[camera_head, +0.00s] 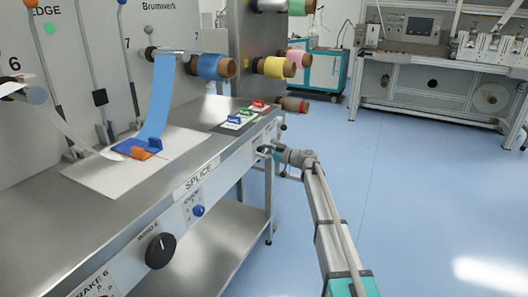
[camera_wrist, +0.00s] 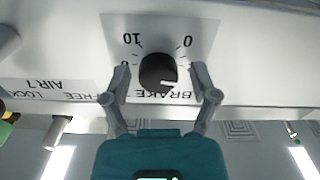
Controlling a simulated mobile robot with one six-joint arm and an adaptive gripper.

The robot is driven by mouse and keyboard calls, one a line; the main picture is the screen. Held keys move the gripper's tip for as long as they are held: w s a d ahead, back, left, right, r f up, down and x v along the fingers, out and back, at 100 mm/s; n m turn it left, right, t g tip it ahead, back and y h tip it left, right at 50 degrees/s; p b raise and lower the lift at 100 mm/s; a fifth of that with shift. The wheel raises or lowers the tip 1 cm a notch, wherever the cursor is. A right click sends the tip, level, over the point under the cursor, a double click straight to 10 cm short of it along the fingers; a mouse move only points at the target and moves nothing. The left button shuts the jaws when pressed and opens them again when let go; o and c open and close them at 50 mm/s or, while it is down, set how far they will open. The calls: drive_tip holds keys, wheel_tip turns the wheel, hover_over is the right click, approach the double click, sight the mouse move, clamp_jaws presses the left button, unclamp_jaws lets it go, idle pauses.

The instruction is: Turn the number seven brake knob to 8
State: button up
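The brake knob (camera_wrist: 158,73) is dark and round on a white dial plate (camera_wrist: 200,28) in the wrist view, which shows the panel upside down. The plate reads 10, 0 and BRAKE; the number after BRAKE is hidden. A pale notch shows at the knob's lower right in that view. My gripper (camera_wrist: 162,80) is open, with one finger on each side of the knob and a gap on both sides. In the head view my gripper (camera_head: 267,152) is at the far right end of the bench front, and the knob cannot be made out there.
A steel bench (camera_head: 180,170) carries a white board with a blue strip and an orange clamp. A black knob (camera_head: 160,250) and a blue knob (camera_head: 198,210) are on its front. Coloured rolls (camera_head: 275,67) stick out above. The blue floor (camera_head: 430,190) to the right is clear.

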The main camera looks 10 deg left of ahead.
drive_tip(key=c, duration=0.9)
drive_tip(key=shift+d, duration=0.25)
drive_tip(key=shift+a, duration=0.15)
